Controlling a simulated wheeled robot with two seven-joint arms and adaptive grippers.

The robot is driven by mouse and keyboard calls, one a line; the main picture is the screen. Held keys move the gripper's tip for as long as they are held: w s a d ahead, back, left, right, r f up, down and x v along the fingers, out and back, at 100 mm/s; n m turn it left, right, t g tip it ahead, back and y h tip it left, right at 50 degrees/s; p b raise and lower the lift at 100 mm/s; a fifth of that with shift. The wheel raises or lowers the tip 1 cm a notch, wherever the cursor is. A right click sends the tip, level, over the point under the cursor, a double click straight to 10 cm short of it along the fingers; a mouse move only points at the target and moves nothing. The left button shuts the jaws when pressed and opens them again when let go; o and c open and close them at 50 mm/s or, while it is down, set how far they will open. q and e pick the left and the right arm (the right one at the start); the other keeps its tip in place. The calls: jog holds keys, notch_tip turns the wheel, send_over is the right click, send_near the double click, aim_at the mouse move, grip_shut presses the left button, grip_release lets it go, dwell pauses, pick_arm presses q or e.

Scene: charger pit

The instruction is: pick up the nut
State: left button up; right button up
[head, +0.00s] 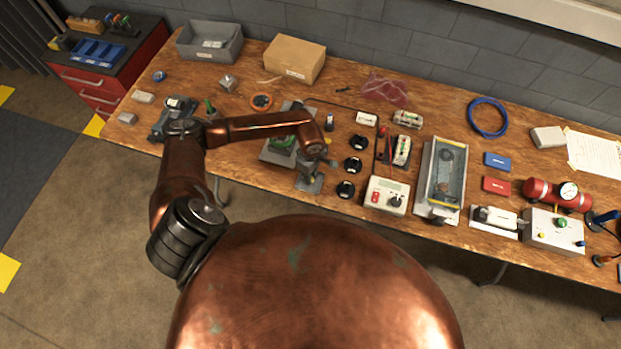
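I cannot pick out the nut for certain in the head view; it may be too small or hidden behind my arm. A small grey metal piece (329,122) stands on the workbench (345,113) just beyond my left wrist, too small to identify. My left arm reaches in from the left over the bench. My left gripper (309,181) points down near the bench's front edge, beside a green and grey device (281,145) that my forearm partly covers. Its fingers are too small and dark to show whether they are open or shut. My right gripper is not in view.
Several black round knobs (353,165) lie right of my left gripper, near a white control box (386,196). A long grey tray (441,178) stands farther right. A cardboard box (294,59) and grey bin (209,42) stand at the back.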

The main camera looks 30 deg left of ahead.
pick_arm(q)
jog(key=shift+c, duration=0.7)
grip_shut()
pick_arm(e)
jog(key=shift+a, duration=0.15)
pick_arm(q)
jog(key=shift+r, duration=0.1)
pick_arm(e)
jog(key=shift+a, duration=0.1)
pick_arm(q)
jog(key=shift+r, duration=0.6)
jog(key=s+d+r+b, duration=0.1)
jog(key=s+d+r, duration=0.5)
jog(key=s+r, duration=0.5)
jog(key=shift+s+d+r, duration=0.3)
jog(key=shift+s+d, duration=0.05)
jog(key=shift+s, duration=0.35)
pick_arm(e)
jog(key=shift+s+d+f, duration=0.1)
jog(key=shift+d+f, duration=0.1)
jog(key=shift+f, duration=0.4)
